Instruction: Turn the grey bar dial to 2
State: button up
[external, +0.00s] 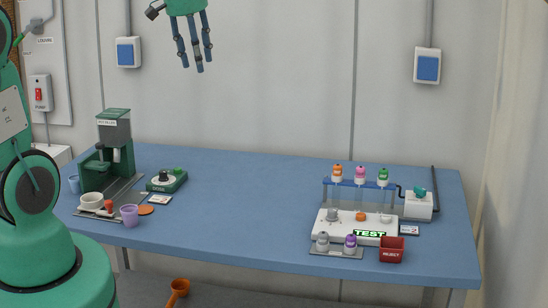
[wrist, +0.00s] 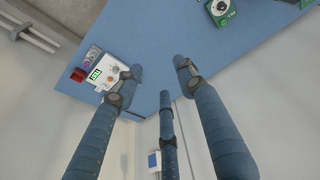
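Two units on the blue table carry dials. A small green box (external: 166,181) on the left has a round dial (external: 162,177) with a dark rim and pale bar, and a green button; in the wrist view the box (wrist: 223,11) is at the top right. A white TEST unit (external: 338,228) on the right has a grey knob (external: 332,214) and an orange one; it also shows in the wrist view (wrist: 113,80). I cannot tell which is the grey bar dial, nor read any dial's setting. My three-fingered gripper (external: 197,52) is open and empty, high above the table, touching neither unit.
A green coffee machine (external: 113,130) stands on the left with a white cup (external: 92,200) and purple cup (external: 130,215). A blue rack (external: 359,182) of bottles is behind the TEST unit, and a red bin (external: 391,249) is beside it. The table's middle (external: 250,200) is clear.

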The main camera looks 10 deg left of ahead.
jog(key=w+d+f+g, duration=0.1)
jog(key=w+d+f, duration=0.4)
jog(key=d, duration=0.4)
jog(key=g+y, duration=0.1)
jog(key=g, duration=0.1)
send_over(333, 210)
notch_tip(333, 210, down, 22)
jog(key=shift+w+d+r, duration=0.1)
jog(key=shift+d+r, duration=0.05)
jog(key=shift+r, duration=0.1)
jog(key=shift+f, duration=0.2)
jog(key=f+b, duration=0.2)
jog(key=f, duration=1.1)
jog(key=shift+a+f, duration=0.2)
jog(key=shift+c, duration=0.3)
grip_shut()
